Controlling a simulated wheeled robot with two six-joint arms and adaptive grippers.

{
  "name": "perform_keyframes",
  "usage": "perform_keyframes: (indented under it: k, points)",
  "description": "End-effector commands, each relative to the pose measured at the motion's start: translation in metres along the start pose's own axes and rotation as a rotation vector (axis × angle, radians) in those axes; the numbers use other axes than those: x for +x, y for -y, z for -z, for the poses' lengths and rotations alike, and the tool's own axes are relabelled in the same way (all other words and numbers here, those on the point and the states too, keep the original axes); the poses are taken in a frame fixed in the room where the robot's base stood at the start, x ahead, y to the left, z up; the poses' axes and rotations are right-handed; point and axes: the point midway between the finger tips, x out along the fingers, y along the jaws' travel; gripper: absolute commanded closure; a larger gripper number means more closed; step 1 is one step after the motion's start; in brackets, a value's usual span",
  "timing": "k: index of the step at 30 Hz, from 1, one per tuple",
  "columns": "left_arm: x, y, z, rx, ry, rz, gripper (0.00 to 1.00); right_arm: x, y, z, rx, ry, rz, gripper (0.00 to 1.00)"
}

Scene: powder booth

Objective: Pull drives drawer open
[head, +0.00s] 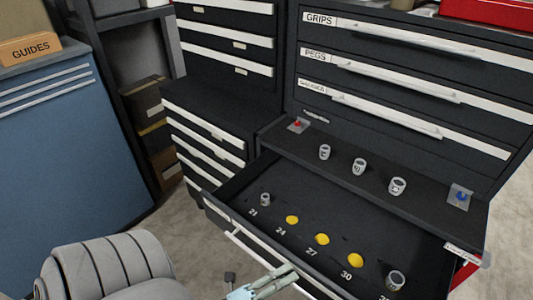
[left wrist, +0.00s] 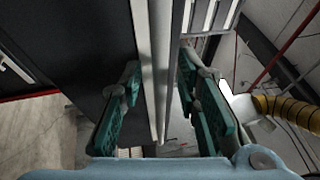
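A wide dark drawer (head: 330,214) below the bench ledge is pulled out in the head view, with its inside showing; I take it as the drives drawer, but its small label (head: 462,254) is too small to read. Its pale front handle (head: 245,239) runs along the near edge. My left gripper (head: 290,277) is at this handle. In the left wrist view a pale bar (left wrist: 168,75) runs between the spread green-padded fingers of the left gripper (left wrist: 160,95), with gaps beside it. My right gripper is out of view.
The drawer holds sockets (head: 396,280) and yellow spots (head: 322,239) beside numbers. Three more sockets stand on the ledge (head: 420,207) above, with a red (head: 297,124) and a blue button (head: 462,196). A blue cabinet (head: 70,145) stands left, with floor between.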

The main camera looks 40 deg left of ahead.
Motion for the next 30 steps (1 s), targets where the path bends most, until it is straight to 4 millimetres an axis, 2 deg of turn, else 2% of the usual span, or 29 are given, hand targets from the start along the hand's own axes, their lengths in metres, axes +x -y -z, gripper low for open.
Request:
perform_keyframes:
  k: [5,12,16,20,30]
  points:
    - [-0.023,-0.001,0.000,-0.001,-0.001,-0.004,0.70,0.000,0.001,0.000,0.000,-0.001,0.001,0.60]
    - [-0.089,-0.001,0.000,0.000,0.000,-0.007,0.70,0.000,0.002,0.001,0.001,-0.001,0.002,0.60]
    - [-0.113,-0.001,0.000,0.000,0.000,-0.004,0.70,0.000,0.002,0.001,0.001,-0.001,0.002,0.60]
    - [-0.120,0.000,0.000,0.000,0.000,-0.002,0.70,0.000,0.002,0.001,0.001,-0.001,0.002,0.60]
    - [-0.120,0.000,0.000,0.000,0.000,-0.001,0.70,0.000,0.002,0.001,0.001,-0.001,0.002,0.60]
